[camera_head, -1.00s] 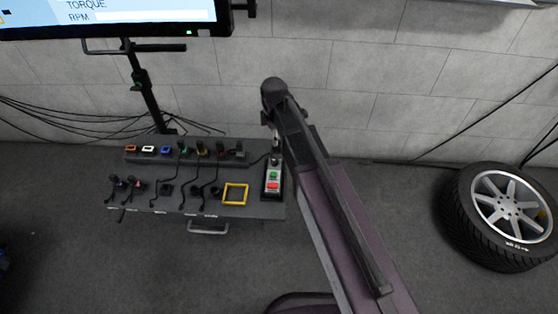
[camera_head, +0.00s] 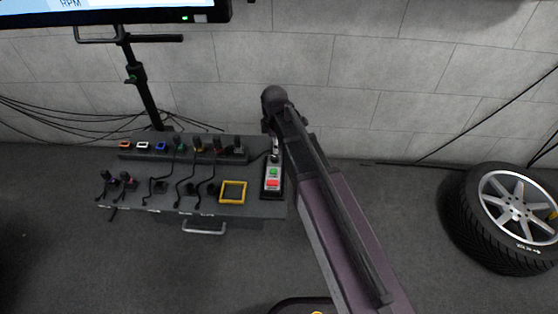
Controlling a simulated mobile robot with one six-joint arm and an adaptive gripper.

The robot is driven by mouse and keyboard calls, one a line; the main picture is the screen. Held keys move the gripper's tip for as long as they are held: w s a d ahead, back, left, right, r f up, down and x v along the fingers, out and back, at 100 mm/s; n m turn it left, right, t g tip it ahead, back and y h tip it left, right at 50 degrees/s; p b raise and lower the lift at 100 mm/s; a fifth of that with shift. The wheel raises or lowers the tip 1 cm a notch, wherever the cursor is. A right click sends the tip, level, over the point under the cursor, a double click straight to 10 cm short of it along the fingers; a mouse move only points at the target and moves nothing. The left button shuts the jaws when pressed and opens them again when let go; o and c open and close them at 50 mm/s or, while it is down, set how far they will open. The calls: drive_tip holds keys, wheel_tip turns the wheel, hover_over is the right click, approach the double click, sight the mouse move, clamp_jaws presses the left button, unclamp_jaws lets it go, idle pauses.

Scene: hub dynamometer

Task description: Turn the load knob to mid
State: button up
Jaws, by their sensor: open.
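A control box (camera_head: 272,190) with a green button (camera_head: 273,171) and a red button (camera_head: 272,183) stands at the right end of a dark bench panel. My gripper (camera_head: 275,150) is at the top end of this box, pointing down, and is small and partly covered by my own arm. It is open, with nothing seen in it. I cannot make out the load knob for certain; the top of the box is partly hidden by my gripper. I cannot tell whether the gripper touches anything there.
The bench panel (camera_head: 165,197) carries several coloured connectors with black cables and a yellow square frame (camera_head: 233,192). A monitor (camera_head: 110,12) on a stand (camera_head: 143,90) rises behind it. A wheel (camera_head: 506,216) lies at the right.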

sight(275, 156)
drive_tip(key=shift+w+f+b, duration=0.1)
drive_tip(key=shift+f+b, duration=3.15)
drive_tip(key=shift+f, duration=0.25)
drive_tip(key=shift+c, duration=0.2)
